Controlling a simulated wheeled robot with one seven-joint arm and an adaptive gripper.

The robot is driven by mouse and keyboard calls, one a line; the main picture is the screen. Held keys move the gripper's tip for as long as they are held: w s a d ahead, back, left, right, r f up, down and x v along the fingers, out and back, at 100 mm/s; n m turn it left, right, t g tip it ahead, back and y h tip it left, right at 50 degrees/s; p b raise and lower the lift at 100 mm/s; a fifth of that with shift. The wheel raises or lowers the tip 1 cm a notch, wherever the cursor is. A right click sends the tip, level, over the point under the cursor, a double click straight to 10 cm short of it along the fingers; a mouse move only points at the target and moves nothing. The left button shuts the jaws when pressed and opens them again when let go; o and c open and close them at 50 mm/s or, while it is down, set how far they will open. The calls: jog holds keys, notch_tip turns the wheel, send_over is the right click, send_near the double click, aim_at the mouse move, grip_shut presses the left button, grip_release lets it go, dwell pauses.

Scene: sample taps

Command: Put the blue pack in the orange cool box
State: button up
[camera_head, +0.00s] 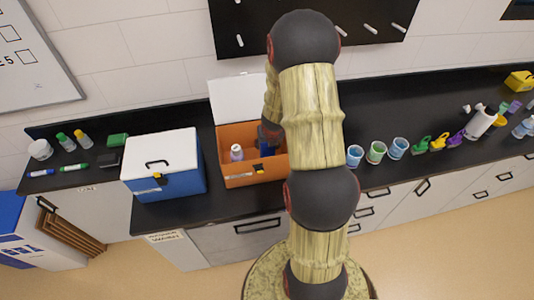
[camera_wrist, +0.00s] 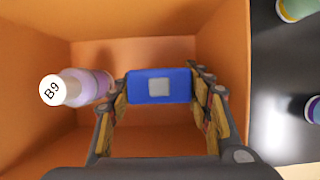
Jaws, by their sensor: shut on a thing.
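The blue pack (camera_wrist: 158,86), with a grey square on its face, is between the fingers of my gripper (camera_wrist: 160,95) in the wrist view. My gripper is shut on it. The pack is inside the orange cool box, seen from above; whether it touches the floor I cannot tell. The orange cool box (camera_head: 238,181) stands open on the black counter in the head view, its white lid raised at the back. It also shows in the wrist view (camera_wrist: 225,60). In the head view my arm hides the box's right part and most of my gripper.
A bottle marked B9 (camera_wrist: 75,88) stands in the box, left of the pack. A closed blue cool box (camera_head: 180,184) with a white lid stands left of the orange one. Several cups (camera_head: 376,152) stand to the right. The counter front between the boxes and cups is partly hidden by my arm.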

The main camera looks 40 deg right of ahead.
aim_at(268, 150)
jog(key=shift+f+b, duration=1.45)
jog(key=shift+f, duration=0.5)
jog(key=shift+f, duration=0.15)
jog(key=o, duration=1.4)
jog(key=shift+o, duration=0.2)
